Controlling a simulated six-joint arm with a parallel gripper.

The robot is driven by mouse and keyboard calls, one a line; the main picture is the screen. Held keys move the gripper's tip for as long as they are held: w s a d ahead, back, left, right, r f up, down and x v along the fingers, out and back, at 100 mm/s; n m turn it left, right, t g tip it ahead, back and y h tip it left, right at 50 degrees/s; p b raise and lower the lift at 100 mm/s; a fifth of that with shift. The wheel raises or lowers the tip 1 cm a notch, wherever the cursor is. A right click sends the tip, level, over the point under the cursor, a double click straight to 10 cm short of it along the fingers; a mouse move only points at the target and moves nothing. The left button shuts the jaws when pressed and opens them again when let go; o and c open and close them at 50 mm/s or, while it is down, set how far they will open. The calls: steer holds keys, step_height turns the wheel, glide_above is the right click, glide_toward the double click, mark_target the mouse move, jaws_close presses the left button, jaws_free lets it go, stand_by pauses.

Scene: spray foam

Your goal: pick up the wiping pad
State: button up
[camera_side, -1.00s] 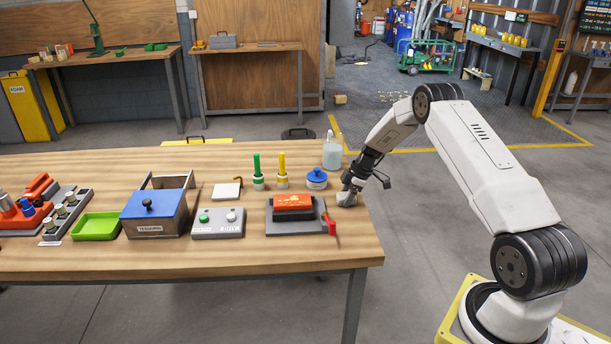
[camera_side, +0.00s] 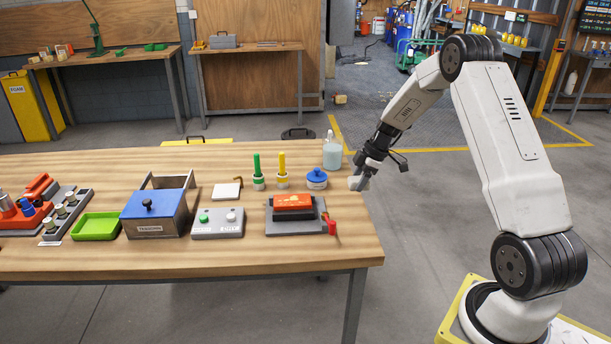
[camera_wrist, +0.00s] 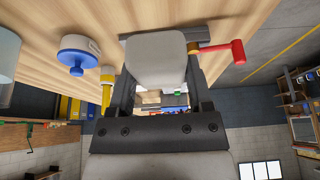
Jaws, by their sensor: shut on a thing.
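My gripper (camera_side: 364,176) is at the right end of the wooden table, shut on the wiping pad. The pad (camera_side: 357,183) is a pale grey-white block held at the fingertips, raised a little over the table near its right edge. In the wrist view the pad (camera_wrist: 156,60) sits between the two dark fingers, with one finger on each side. The fingers partly hide its sides.
The orange block on a grey base (camera_side: 293,201) with a red-handled crank (camera_side: 331,227) lies left of my gripper. A blue-lidded jar (camera_side: 317,179) and a clear bottle (camera_side: 332,155) stand close by. The blue-lidded box (camera_side: 154,213) and green tray (camera_side: 96,226) are further left.

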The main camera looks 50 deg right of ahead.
steer(key=s+a+r, duration=0.3)
steer(key=s, duration=0.4)
steer(key=shift+s+a+r, duration=0.15)
steer(key=shift+a+r, duration=0.1)
steer(key=shift+a, duration=0.1)
steer(key=o, duration=0.4)
steer(key=shift+c, duration=1.3)
steer(key=w+a, duration=0.5)
steer(key=w, duration=0.7)
steer(key=w+a, duration=0.6)
steer(key=w, duration=0.6)
steer(key=shift+w+a+r, duration=0.2)
steer(key=shift+w+a, duration=0.05)
steer(key=shift+w, duration=0.1)
